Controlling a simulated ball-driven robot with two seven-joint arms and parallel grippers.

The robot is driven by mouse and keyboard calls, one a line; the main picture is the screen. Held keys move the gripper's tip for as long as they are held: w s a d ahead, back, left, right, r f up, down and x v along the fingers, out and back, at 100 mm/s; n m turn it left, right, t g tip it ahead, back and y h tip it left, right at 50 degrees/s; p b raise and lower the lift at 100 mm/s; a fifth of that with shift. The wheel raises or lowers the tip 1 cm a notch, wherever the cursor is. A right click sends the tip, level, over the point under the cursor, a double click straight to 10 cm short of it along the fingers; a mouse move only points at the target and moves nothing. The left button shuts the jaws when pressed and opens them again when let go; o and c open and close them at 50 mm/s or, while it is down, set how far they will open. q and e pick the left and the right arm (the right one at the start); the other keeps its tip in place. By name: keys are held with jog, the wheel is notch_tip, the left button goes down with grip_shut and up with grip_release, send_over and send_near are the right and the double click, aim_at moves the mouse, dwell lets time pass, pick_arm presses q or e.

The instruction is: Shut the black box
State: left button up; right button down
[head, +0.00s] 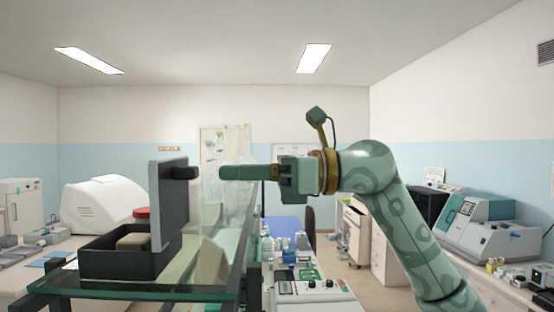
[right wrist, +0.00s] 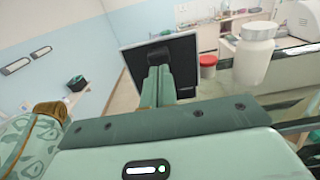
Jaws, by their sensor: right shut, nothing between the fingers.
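The black box (head: 100,265) stands on a glass shelf at left in the head view, with a tan block (head: 132,241) inside. Its lid (head: 170,215) is open and stands upright at the box's right side. A dark knob (head: 185,172) sticks out to the right from the lid. The lid (right wrist: 184,62) also shows in the right wrist view, with the knob (right wrist: 160,55) just beyond my fingertips. My right gripper (head: 222,173) is shut and empty, level with the knob. It points left, with a small gap to the knob in the head view. My left gripper is not in view.
The glass shelf (head: 200,290) carries the box. A white bottle (right wrist: 255,52) and a red-lidded container (right wrist: 208,62) show beyond the lid in the right wrist view. A white machine (head: 103,205) stands behind the box. Lab instruments (head: 490,228) fill the right bench.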

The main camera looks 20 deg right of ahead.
aim_at(197, 171)
jog(key=shift+p+x, duration=0.4)
jog(key=shift+x, duration=0.7)
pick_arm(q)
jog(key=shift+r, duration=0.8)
pick_arm(e)
jog(key=shift+w+a, duration=0.1)
jog(key=shift+a, duration=0.35)
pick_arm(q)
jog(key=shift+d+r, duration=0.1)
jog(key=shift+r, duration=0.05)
pick_arm(e)
jog(key=shift+r, duration=0.1)
